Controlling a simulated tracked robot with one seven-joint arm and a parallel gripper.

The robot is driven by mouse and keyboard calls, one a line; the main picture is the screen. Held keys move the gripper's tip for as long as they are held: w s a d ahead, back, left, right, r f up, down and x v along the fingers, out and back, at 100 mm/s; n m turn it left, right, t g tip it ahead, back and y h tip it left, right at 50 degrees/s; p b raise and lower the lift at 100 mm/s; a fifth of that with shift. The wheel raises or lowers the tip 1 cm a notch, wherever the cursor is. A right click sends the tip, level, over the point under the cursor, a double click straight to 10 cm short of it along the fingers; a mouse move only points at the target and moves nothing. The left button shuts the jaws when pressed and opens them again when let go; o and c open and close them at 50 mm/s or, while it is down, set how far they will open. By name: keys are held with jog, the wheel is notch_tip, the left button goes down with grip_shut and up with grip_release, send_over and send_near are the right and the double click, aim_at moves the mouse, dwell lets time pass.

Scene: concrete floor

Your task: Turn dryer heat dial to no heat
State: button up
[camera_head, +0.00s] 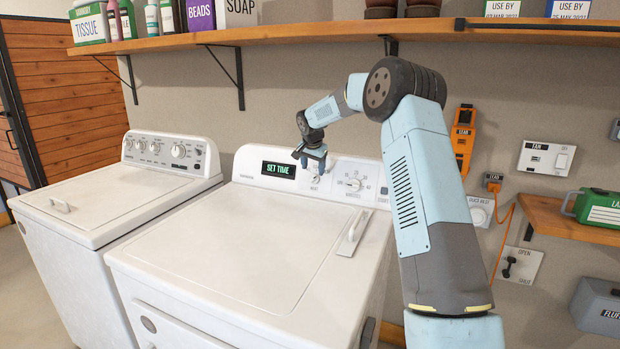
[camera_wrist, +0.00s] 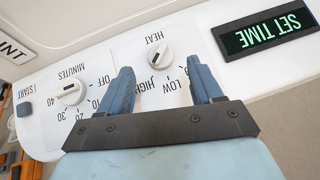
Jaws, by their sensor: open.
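The heat dial (camera_wrist: 160,54) is a small white round knob on the dryer's white control panel, with a dark line across its face. HEAT is printed beside it, and HIGH and LOW show on its other side, upside down in the wrist view. The line slants; I cannot tell for sure which end is the pointer. My gripper (camera_wrist: 162,68) is open, with one blue finger on each side of the dial in the wrist view; contact is not visible. In the head view my gripper (camera_head: 312,161) is at the panel, just above the heat dial (camera_head: 314,178).
The minutes dial (camera_wrist: 70,92) and start button (camera_wrist: 24,109) lie to one side. The display (camera_head: 278,170) reads SET TIME. The dryer's flat top (camera_head: 240,240) is clear. A wooden shelf (camera_head: 300,32) runs above. A washer (camera_head: 110,190) stands to the left.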

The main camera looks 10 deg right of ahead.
aim_at(313, 177)
jog(key=shift+x, duration=2.75)
